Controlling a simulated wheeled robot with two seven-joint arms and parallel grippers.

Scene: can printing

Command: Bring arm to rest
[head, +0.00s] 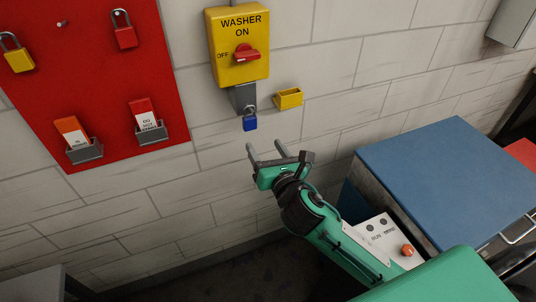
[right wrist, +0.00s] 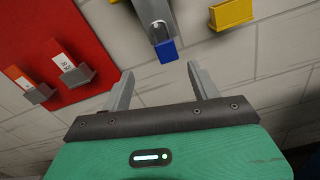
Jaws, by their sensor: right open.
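My right arm (head: 340,240) reaches in from the lower right of the head view. Its gripper (head: 265,150) is open and empty, below and apart from a blue padlock (head: 250,123). The padlock hangs from a grey hasp (head: 243,97) under the yellow "WASHER ON" switch box (head: 238,70), whose red knob (head: 246,54) is turned toward "OFF". In the right wrist view, the open fingers (right wrist: 158,85) have only wall between them, with the blue padlock (right wrist: 165,51) beyond. My left gripper is not in view.
A red board (head: 100,90) holds padlocks and tags in grey holders at the left. A small yellow holder (head: 289,98) is on the wall near the padlock. A blue-topped cabinet (head: 445,175) and a control panel (head: 385,240) with an orange button stand beside my right arm.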

